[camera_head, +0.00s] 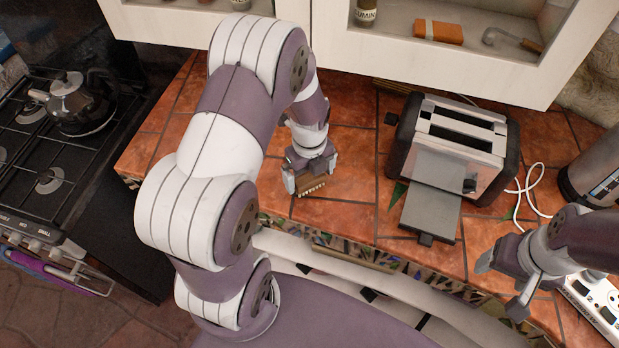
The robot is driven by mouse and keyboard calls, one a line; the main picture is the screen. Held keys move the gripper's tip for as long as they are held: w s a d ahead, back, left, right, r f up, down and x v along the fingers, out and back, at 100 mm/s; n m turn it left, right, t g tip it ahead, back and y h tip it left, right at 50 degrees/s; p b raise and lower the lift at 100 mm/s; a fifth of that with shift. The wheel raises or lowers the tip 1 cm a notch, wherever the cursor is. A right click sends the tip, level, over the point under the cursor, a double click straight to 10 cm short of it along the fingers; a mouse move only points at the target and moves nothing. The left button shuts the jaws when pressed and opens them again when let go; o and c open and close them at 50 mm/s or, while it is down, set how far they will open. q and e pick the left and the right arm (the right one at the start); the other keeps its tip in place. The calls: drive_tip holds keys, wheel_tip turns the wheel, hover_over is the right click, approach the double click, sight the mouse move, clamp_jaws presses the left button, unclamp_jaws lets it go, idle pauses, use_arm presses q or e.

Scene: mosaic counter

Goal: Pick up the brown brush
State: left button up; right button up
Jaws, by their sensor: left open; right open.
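The brown brush (317,184) lies on the tiled counter (345,215), with a row of pale bristles along its lower edge. My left gripper (311,183) is right over the brush, pointing down, with its fingers apart on either side of it. Part of the brush is hidden by the gripper, and I cannot tell whether the fingers touch it. My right gripper (497,287) is open and empty at the lower right, over the counter's front edge and well away from the brush.
A toaster (455,135) with a lowered tray stands right of the brush, with a white cord (530,190) beside it. A stove with a kettle (75,100) is at left. A white power strip (595,310) is at lower right. A cabinet (400,50) overhangs the counter's back.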

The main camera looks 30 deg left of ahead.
use_arm(q)
wheel_tip(320, 180, down, 2)
drive_tip(key=shift+f, duration=0.1)
drive_tip(key=c, duration=0.9)
drive_tip(key=shift+o, duration=0.2)
drive_tip(key=shift+w+r, duration=0.1)
drive_tip(key=shift+r, duration=0.5)
wheel_tip(320, 180, up, 3)
drive_tip(key=shift+f+b, duration=0.15)
drive_tip(key=shift+b, duration=0.25)
drive_tip(key=d+r+b, duration=0.2)
drive_tip(key=d+r, duration=0.5)
drive_tip(key=d, duration=0.4)
drive_tip(key=shift+d+r, duration=0.2)
drive_tip(key=shift+d, duration=0.15)
drive_tip(key=shift+o, duration=1)
